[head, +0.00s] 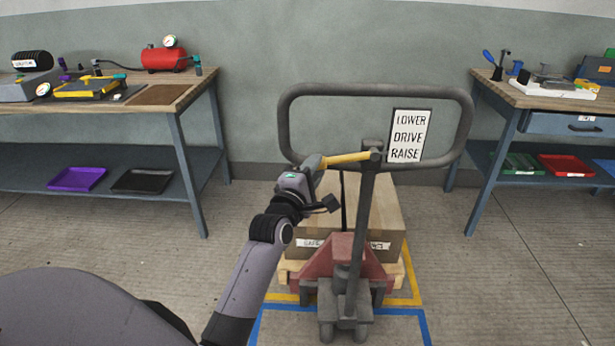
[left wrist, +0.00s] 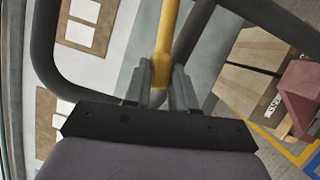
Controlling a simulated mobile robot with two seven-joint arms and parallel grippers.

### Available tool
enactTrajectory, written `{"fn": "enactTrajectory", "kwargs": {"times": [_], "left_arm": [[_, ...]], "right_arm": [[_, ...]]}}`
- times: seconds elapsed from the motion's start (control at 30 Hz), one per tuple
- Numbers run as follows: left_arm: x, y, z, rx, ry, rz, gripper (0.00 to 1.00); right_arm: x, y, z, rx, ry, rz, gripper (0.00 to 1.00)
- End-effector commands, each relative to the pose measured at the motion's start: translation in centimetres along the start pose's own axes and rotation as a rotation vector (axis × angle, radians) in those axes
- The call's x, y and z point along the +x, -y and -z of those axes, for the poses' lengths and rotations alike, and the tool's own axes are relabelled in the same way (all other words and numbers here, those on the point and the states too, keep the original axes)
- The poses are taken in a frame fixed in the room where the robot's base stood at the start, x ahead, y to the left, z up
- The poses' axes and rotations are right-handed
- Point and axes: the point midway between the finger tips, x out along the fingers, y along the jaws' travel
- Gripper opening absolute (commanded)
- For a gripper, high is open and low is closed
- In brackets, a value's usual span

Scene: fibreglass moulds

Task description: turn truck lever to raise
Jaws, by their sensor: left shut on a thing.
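The pallet truck's yellow lever (head: 346,159) sticks out to the left from the pivot near the top of the grey tiller, about level. My left gripper (head: 318,166) is shut on the lever's left end. In the left wrist view the gripper (left wrist: 158,92) has the yellow lever (left wrist: 166,40) between its fingers. The truck's grey handle loop (head: 375,90) stands upright around and above the lever. A sign (head: 408,135) to the right of the lever reads LOWER, DRIVE, RAISE from top to bottom. The lever lies near the height of RAISE. My right gripper is not in view.
The red truck body (head: 325,262) stands in front of a cardboard box (head: 385,215) on a wooden pallet. Yellow and blue lines mark the floor. Workbenches stand at left (head: 190,95) and right (head: 510,92); the floor between them is otherwise clear.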

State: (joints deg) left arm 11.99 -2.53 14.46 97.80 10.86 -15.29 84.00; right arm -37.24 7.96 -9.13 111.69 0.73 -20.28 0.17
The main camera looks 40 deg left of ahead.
Motion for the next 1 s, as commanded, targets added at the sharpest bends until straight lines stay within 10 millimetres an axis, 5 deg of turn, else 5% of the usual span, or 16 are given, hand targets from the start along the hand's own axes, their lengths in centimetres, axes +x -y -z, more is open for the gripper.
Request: {"fn": "enactTrajectory", "kwargs": {"times": [0.5,1.0], "left_arm": [[0.5,3.9,-0.4,-0.247,-0.002,-0.099,0.0],[0.6,4.3,-0.6,-0.301,-0.001,-0.121,0.0]], "right_arm": [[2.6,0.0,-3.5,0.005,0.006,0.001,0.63],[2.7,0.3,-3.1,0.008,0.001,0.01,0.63]]}}
